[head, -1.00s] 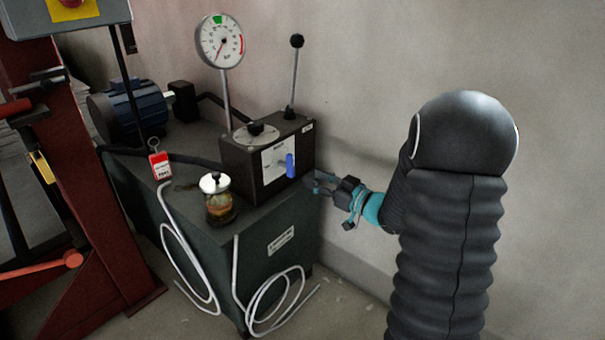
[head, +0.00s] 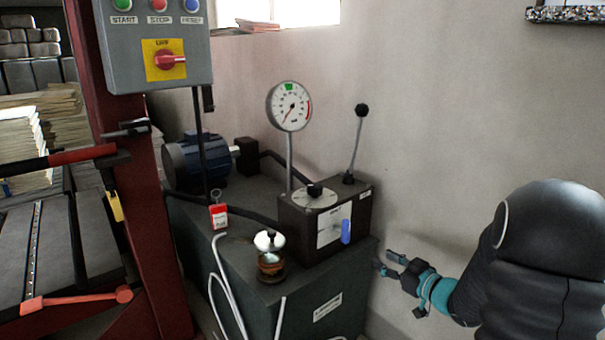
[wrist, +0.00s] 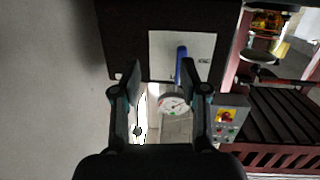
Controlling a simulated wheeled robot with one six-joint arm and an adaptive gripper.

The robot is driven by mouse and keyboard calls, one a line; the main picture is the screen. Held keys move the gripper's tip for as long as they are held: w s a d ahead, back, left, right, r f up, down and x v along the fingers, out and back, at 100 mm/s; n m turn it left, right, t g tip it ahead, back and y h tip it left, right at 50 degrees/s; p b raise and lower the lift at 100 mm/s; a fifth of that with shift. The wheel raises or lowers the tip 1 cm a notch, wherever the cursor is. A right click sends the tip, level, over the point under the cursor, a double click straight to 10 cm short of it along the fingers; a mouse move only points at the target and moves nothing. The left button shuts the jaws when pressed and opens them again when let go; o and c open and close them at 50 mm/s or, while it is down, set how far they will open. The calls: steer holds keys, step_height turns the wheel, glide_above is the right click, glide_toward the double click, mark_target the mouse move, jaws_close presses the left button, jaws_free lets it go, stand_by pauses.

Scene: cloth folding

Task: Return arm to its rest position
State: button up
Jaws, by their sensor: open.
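My gripper (head: 391,265) is at the right of the dark control box (head: 358,217) in the head view, its jaws apart and nothing between them. The dark sleeve of my arm runs off to the lower right. In the wrist view my gripper (wrist: 160,78) shows two spread fingers in front of the box's pale panel (wrist: 160,50). The blue handle (wrist: 181,66) on that panel appears near the right finger. In the head view the blue handle (head: 346,231) stands upright on the box front, to the left of my gripper and apart from it.
The box sits on a dark green cabinet (head: 300,318) with a pressure gauge (head: 289,106), black-knobbed lever (head: 357,140), glass jar (head: 271,262) and blue motor (head: 197,162). A grey button panel (head: 125,70) and red frame (head: 155,250) stand left. Bare wall (head: 440,120) lies behind my arm.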

steer(key=s+d+f+m+g+h, duration=0.2)
steer(key=d+f+m+g+h, duration=0.15)
steer(key=d+f+h, duration=0.5)
steer(key=s+d+r+m+g+h, duration=0.2)
steer(key=s+d+m+g+h, duration=0.15)
steer(key=s, duration=0.55)
steer(key=s+a+r+y, duration=0.2)
steer(key=s+a+r, duration=0.5)
steer(key=s+a, duration=0.3)
steer(key=s+a+r+g+y, duration=0.1)
steer(key=s+a+r, duration=0.7)
steer(key=s+a, duration=0.3)
steer(key=shift+s+a+n+g+y, duration=0.15)
steer(key=shift+a+n+g+y, duration=0.15)
steer(key=shift+y, duration=0.1)
